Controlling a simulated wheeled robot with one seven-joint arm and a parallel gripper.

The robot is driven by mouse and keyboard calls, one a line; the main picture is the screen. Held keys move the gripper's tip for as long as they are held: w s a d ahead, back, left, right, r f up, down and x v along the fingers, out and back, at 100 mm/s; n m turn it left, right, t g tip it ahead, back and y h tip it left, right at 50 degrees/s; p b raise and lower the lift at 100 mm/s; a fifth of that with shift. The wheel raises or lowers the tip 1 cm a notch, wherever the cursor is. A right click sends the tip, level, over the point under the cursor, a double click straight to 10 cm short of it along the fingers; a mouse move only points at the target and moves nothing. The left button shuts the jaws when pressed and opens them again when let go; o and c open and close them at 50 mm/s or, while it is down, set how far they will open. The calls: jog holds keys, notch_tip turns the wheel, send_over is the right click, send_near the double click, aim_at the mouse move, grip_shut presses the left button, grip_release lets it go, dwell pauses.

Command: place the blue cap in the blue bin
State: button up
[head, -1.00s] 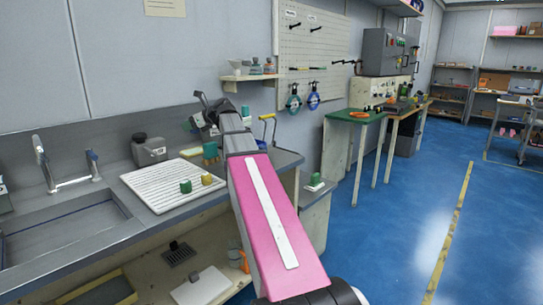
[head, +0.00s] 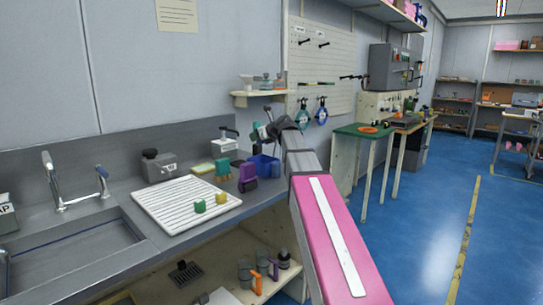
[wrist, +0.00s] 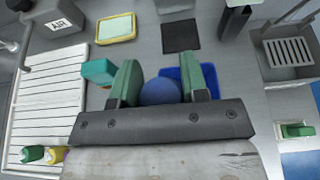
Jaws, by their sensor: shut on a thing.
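In the wrist view, the blue cap (wrist: 160,92) is a rounded blue thing between the two green fingers of my gripper (wrist: 168,88). My gripper is shut on it. The blue bin (wrist: 213,77) shows just behind the cap and the right finger, partly covered by them. I cannot tell the cap's height over the bin. In the head view, the blue bin (head: 263,163) stands on the counter beside my arm. The cap is not clearly seen there.
A white ribbed drying rack (head: 170,212) holds a green piece (head: 200,206) and a yellow piece (head: 222,198). A teal block (wrist: 98,71) stands just left of my gripper. A yellow-rimmed tray (wrist: 115,28) and a dark square (wrist: 181,36) lie beyond. The sink (head: 75,255) is at left.

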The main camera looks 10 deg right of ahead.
jog(key=w+d+f, duration=0.2)
jog(key=d+f, duration=0.3)
jog(key=f, duration=0.3)
jog(key=shift+w+d, duration=0.3)
jog(key=shift+d, duration=0.05)
jog(key=shift+f, duration=0.2)
jog(key=o, duration=1)
jog(key=v, duration=1.2)
jog(key=shift+d+r, duration=0.1)
jog(key=shift+r, duration=0.05)
